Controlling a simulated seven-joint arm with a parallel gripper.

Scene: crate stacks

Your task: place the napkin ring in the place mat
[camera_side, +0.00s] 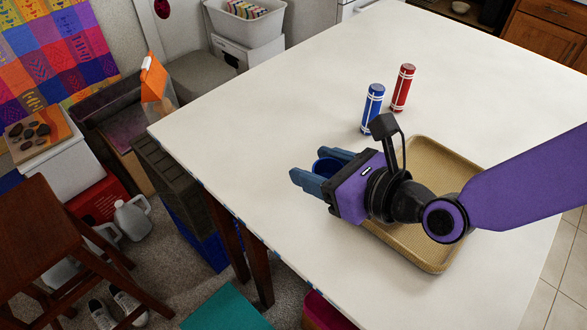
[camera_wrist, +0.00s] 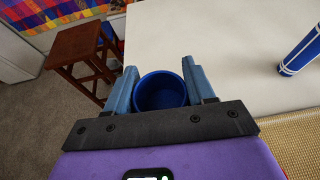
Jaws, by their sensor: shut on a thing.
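My gripper (camera_side: 308,166) is shut on a round, hollow blue thing (camera_side: 325,166), which I take for the napkin ring. In the wrist view its open top (camera_wrist: 161,92) faces the camera between the two blue-grey fingers. Its inside is dark, so I cannot tell whether it has a bottom. Its height above the table is unclear. The tan woven mat (camera_side: 440,152) has a raised rim like a shallow tray. It lies to the right of my gripper, partly hidden under my arm. A corner of it shows at the lower right in the wrist view (camera_wrist: 296,138).
A blue cylinder with white bands (camera_side: 372,106) and a red one (camera_side: 403,88) stand on the white table (camera_side: 270,110) behind my gripper. The blue one also shows in the wrist view (camera_wrist: 302,52). The table's left part is clear. A brown stool (camera_side: 60,235) stands off the table.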

